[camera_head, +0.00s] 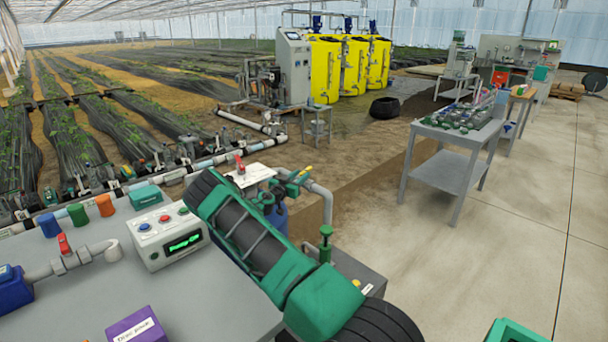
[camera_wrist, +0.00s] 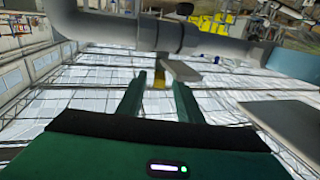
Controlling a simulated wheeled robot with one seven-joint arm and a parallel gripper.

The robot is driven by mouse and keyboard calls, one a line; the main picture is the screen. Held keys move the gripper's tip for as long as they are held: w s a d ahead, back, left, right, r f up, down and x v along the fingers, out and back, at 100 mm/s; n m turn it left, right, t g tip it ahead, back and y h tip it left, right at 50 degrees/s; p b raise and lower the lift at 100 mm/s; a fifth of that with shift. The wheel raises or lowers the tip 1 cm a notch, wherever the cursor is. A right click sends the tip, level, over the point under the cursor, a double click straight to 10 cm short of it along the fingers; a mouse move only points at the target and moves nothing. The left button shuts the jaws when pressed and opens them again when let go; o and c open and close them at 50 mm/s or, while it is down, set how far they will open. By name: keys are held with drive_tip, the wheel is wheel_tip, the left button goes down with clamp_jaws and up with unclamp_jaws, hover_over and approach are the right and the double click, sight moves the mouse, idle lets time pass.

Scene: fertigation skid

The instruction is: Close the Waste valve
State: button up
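I cannot read a Waste label on any valve. In the head view, a red-handled valve (camera_head: 65,245) sits on a grey pipe at the left of the bench. Another red handle (camera_head: 240,165) stands beside a white plate (camera_head: 253,175), and a yellow-tipped handle (camera_head: 304,173) is near a grey pipe elbow (camera_head: 322,198). My gripper (camera_wrist: 159,82) shows in the wrist view with its two green fingers apart. A small yellow piece (camera_wrist: 160,78) and a grey plate (camera_wrist: 182,71) appear between and beyond the fingertips, below a grey pipe (camera_wrist: 165,35). Contact cannot be told.
A control box (camera_head: 168,235) with buttons and a green display stands on the grey bench (camera_head: 210,300). A purple block (camera_head: 136,326) lies at its front. A grey side table (camera_head: 450,168) stands right, with open concrete floor beyond. My green-and-black arm covers part of the pipework.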

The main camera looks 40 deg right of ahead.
sight(305, 170)
drive_tip(key=shift+x, duration=2.5)
clamp_jaws()
